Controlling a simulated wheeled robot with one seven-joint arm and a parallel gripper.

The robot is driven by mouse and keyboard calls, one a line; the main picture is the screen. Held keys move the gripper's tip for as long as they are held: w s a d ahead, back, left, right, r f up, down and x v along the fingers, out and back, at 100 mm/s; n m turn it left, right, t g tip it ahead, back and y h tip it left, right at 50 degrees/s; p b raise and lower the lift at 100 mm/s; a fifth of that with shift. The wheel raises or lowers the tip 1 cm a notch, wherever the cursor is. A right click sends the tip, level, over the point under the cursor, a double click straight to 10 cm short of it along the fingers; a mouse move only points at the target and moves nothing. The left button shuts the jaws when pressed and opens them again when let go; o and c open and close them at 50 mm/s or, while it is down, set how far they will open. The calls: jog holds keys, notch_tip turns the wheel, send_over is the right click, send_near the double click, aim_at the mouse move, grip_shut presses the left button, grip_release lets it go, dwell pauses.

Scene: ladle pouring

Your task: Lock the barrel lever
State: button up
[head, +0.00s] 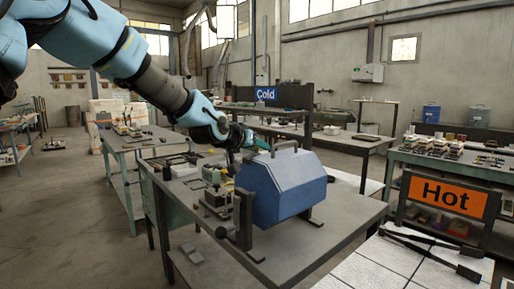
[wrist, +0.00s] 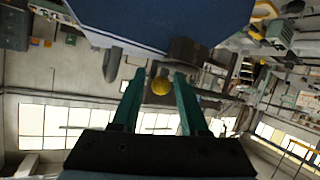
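The blue faceted barrel (head: 285,188) sits in a dark stand on the grey workbench, with a grey handle on top. In the wrist view the barrel (wrist: 165,22) fills the top of the picture. A small yellow ball knob (wrist: 160,87), which looks like the end of the lever, shows between the teal fingertips; the rest of the lever is mostly hidden. My gripper (wrist: 160,75) is open, with a finger on each side of the knob and gaps visible. In the head view my gripper (head: 258,143) is at the barrel's upper far-left side, and the knob is hidden.
The workbench (head: 345,215) carries clamps and small tools left of the barrel. An orange "Hot" sign (head: 448,195) stands at the right, near long tongs (head: 430,252) on a white tiled surface. A blue "Cold" sign (head: 266,94) stands behind.

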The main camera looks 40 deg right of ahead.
grip_shut()
jog(key=shift+p, duration=0.4)
jog(key=shift+a+m+g+p, duration=0.1)
jog(key=shift+m+g+p, duration=0.2)
jog(key=shift+g+p, duration=0.1)
jog(key=shift+s+m+g+p, duration=0.3)
jog(key=shift+m+g+p, duration=0.35)
jog(key=shift+p, duration=0.45)
jog(key=shift+s+f+m+g+p, duration=0.1)
jog(key=shift+s+m+g+p, duration=0.35)
jog(key=shift+p, duration=0.55)
jog(key=shift+o, duration=1.3)
grip_release()
jog(key=shift+w, duration=0.15)
